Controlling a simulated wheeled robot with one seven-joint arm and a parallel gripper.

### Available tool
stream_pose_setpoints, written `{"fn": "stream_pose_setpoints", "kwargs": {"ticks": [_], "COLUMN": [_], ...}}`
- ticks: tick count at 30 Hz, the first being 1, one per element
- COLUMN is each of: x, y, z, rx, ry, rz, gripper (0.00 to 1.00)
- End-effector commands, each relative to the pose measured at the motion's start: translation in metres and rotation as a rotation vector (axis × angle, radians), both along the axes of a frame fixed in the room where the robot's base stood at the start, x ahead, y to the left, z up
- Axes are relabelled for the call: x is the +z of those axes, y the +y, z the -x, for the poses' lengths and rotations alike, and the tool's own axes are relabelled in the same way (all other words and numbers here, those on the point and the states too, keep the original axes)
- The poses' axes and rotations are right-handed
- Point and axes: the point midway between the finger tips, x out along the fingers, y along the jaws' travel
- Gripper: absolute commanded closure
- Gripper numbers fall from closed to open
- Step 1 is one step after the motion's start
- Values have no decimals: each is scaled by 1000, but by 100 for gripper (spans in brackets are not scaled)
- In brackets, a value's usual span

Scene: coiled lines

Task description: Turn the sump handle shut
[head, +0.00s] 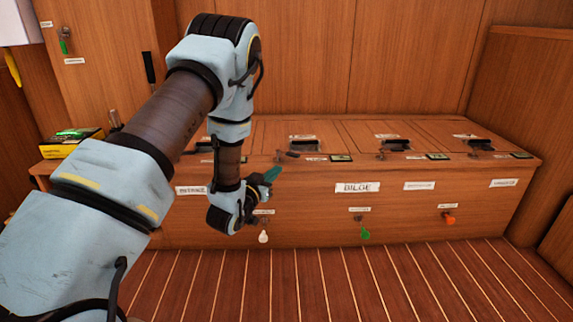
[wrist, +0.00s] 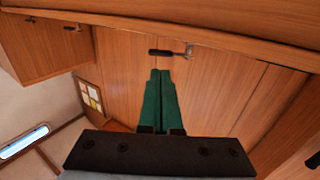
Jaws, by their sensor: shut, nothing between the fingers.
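In the wrist view my fingers (wrist: 160,74) lie side by side, pointing toward wooden panels. Three small handles hang on the locker's front under small labels: a white handle (head: 263,237), a green handle (head: 365,234) and an orange handle (head: 449,220). My gripper is above the white one and touches none of them. The small labels are too blurred to read, so I cannot tell which handle is the sump's.
The locker front (head: 320,205) carries a large BILGE label (head: 357,188). Dark recessed fittings (head: 304,145) and small levers sit on its top. A yellow-and-green box (head: 72,142) stands on the left. The striped floor (head: 400,280) before the locker is clear.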

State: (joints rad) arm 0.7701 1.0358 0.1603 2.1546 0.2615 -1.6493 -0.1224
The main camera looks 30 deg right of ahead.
Motion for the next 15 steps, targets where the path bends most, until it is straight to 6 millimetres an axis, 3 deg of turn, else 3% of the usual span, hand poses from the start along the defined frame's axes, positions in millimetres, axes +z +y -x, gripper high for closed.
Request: {"fn": "stream_pose_setpoints", "kwargs": {"ticks": [6,15], "x": [-2,-1], "y": [-37,-64], "z": [-26,-46], "rx": [-1,1], "ry": [-3,-1], "rz": [2,0], "gripper": [100,100]}}
